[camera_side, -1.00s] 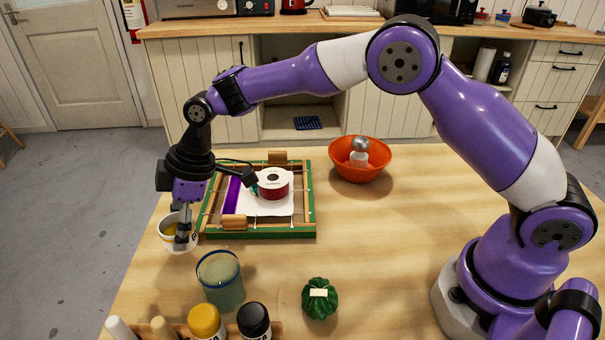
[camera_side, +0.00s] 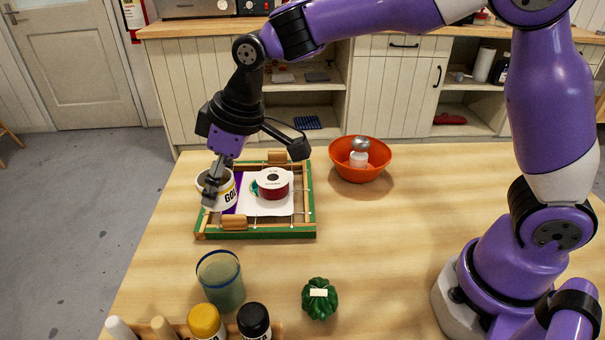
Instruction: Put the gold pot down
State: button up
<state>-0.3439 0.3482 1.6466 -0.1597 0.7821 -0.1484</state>
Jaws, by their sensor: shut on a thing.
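The gold pot (camera_side: 229,195) is a small white pot with dark "GOL" lettering on its side. It is at the left side of the wooden frame, overlapping the frame's left edge in the picture. My gripper (camera_side: 210,190) comes down from above and is shut on the pot's left wall. The pot looks roughly upright. I cannot tell whether its base touches the frame or hangs above it.
An orange bowl (camera_side: 358,172) stands to the right. A glass (camera_side: 221,281), green pincushion-like object (camera_side: 319,299) and several bottles are in front. The table's right-centre is clear.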

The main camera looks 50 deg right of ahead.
jog(key=s+d+m+h, duration=0.3)
jog(key=d+m, duration=0.9)
jog(key=d, duration=1.4)
jog(key=s+d+f+m+h, duration=0.1)
jog(key=s+d+f+m, duration=0.1)
jog(key=d, duration=0.4)
jog(key=s+d+f+m+h, duration=0.1)
jog(key=s+d+f+m, duration=0.1)
jog(key=s+d, duration=0.2)
jog(key=s+d+f+m+h, duration=0.1)
jog(key=s+d+f, duration=0.1)
jog(key=d, duration=0.8)
jog(key=shift+s+f+m+g, duration=0.15)
jog(key=shift+s+m, duration=0.05)
jog(key=shift+s, duration=0.25)
jog(key=shift+s+f+m+g, duration=0.1)
jog(key=shift+s+m+g, duration=0.1)
jog(key=shift+s, duration=0.25)
jog(key=shift+d+f, duration=0.15)
jog(key=shift+d, duration=0.1)
jog(key=shift+f, duration=2)
jog(key=shift+f, duration=0.1)
jog(key=o, duration=1.2)
